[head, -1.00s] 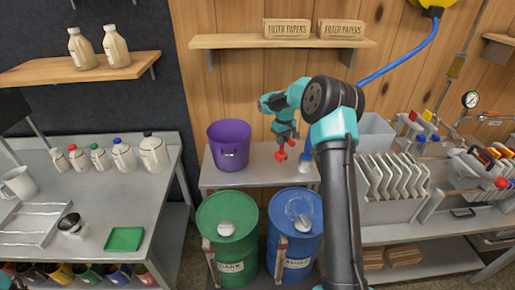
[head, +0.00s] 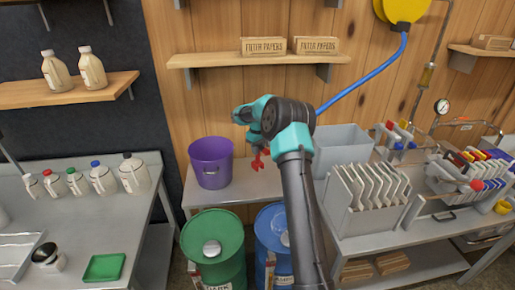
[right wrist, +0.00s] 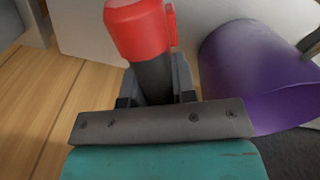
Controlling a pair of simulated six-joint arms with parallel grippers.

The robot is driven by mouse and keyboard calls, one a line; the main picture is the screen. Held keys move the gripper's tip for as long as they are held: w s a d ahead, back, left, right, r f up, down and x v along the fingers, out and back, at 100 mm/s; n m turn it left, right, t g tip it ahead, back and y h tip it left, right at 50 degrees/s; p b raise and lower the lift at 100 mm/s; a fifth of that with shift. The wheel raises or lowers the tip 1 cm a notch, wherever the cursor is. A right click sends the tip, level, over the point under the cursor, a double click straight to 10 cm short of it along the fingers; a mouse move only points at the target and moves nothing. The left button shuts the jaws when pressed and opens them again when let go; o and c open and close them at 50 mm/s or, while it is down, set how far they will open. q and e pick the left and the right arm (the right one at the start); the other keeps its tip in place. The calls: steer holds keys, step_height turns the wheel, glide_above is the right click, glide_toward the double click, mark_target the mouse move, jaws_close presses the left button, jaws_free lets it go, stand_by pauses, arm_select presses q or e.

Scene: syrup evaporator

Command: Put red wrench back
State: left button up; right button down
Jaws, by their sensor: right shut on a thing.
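A red wrench (head: 258,161) hangs below my right gripper (head: 256,147), above the small steel table and just right of the purple bucket (head: 211,165). In the right wrist view, the red wrench (right wrist: 142,28) shows a red end and a dark shaft running down into the jaws, which are shut on it. The purple bucket (right wrist: 258,65) is beside it on the right in that view. The fingertips are small in the head view and partly hidden in the wrist view. My left gripper is not in view.
A green drum (head: 212,250) and a blue drum (head: 270,238) stand in front of the small table. At right are a grey bin (head: 340,148), a rack of white plates (head: 372,187) and several coloured-handled tools (head: 478,158). A shelf (head: 215,59) is above.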

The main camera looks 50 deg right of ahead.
mark_target(258, 162)
steer(key=shift+f, duration=2.05)
steer(key=shift+f, duration=1.2)
steer(key=shift+f, duration=0.6)
steer(key=shift+c, duration=1.1)
jaws_free()
steer(key=shift+r, duration=0.1)
